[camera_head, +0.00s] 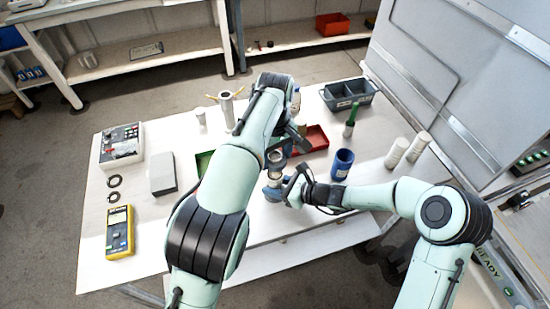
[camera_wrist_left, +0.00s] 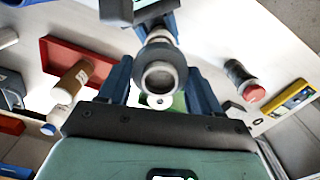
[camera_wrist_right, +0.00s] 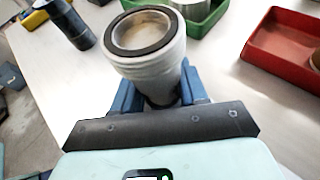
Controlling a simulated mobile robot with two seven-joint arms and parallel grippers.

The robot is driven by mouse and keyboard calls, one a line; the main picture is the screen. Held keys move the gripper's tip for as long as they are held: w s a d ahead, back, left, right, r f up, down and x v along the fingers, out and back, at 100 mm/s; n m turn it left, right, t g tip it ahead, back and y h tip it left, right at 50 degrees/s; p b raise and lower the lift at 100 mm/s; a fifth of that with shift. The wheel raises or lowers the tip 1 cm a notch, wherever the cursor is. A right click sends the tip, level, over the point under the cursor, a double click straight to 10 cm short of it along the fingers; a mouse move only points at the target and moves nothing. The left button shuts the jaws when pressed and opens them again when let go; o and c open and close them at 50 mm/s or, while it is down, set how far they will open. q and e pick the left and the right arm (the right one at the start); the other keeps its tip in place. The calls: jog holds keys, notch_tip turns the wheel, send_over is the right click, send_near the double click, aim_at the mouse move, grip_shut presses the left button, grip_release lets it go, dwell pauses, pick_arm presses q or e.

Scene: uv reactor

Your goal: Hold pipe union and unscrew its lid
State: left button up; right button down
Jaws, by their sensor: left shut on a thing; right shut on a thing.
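In the right wrist view the pipe union body (camera_wrist_right: 145,68) is a pale, upright cylinder. Its open mouth has a dark ring, and no lid sits on it. My right gripper (camera_wrist_right: 160,92) is shut on the body from the side, also seen in the head view (camera_head: 276,187). My left gripper (camera_head: 277,158) is just above it, shut on a grey ring-shaped lid (camera_wrist_left: 161,60). The lid lies between the blue fingers in the left wrist view (camera_wrist_left: 162,82). The lid appears apart from the body, but the exact gap is hard to tell.
A red tray (camera_head: 317,139) lies behind the grippers and a blue cup (camera_head: 342,165) stands to their right. A green tray (camera_head: 203,160) is partly hidden by my left arm. The yellow meter (camera_head: 119,232) lies at front left.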

jog(key=c, duration=0.5)
grip_release()
jog(key=v, duration=1.1)
jog(key=shift+s+d+r, duration=0.1)
jog(key=shift+d+r, duration=0.1)
jog(key=shift+s+d+r, duration=0.1)
jog(key=shift+s+d, duration=0.05)
jog(key=shift+d, duration=0.05)
